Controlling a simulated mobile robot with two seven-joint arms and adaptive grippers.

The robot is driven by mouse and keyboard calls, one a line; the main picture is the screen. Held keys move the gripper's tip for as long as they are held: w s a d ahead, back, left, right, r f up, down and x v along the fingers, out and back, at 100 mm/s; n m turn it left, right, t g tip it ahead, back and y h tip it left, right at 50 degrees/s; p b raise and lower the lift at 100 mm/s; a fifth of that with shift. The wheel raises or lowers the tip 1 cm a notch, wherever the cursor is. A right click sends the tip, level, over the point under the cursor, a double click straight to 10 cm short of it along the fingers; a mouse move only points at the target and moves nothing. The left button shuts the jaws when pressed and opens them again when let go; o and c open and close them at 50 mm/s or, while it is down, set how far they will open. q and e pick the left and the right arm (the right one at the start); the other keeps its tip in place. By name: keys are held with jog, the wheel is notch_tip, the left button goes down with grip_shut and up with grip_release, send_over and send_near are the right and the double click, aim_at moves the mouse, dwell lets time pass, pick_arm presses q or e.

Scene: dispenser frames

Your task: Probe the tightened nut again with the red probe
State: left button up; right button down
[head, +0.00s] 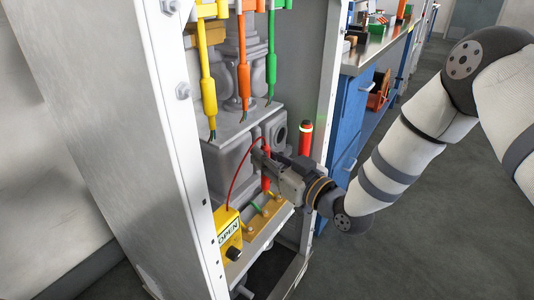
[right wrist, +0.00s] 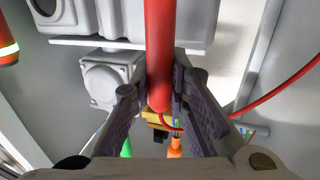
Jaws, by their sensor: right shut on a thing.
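My right gripper (head: 262,160) reaches into the open dispenser frame from the right. It is shut on the red probe (head: 266,184), which stands roughly upright, with its lower part showing below the fingers. In the right wrist view, the red probe (right wrist: 160,50) runs between the two fingers (right wrist: 160,100). A brass-coloured terminal bar (head: 263,221) lies below the probe in the head view, with green and orange leads at it. I cannot pick out the tightened nut, nor tell whether the probe tip touches anything. My left gripper is out of view.
A red lead loops from the probe to a yellow box (head: 228,236) marked OPEN. Yellow (head: 208,92), orange (head: 243,80) and green (head: 271,68) cables hang above, before grey pipework. A red cylinder with a glowing band (head: 305,140) stands close behind my gripper. Frame posts flank the opening.

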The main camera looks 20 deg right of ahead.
aim_at(268, 179)
jog(key=shift+f+b, duration=1.4)
jog(key=shift+f, duration=1.35)
pick_arm(q)
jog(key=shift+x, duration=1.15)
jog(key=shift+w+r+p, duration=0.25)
jog(key=shift+p, duration=0.15)
pick_arm(e)
jog(key=shift+r, duration=0.1)
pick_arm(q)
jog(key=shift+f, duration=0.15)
pick_arm(e)
jog(key=shift+f, duration=0.35)
notch_tip(268, 179, up, 5)
jog(key=p, duration=0.4)
jog(key=shift+r, duration=0.1)
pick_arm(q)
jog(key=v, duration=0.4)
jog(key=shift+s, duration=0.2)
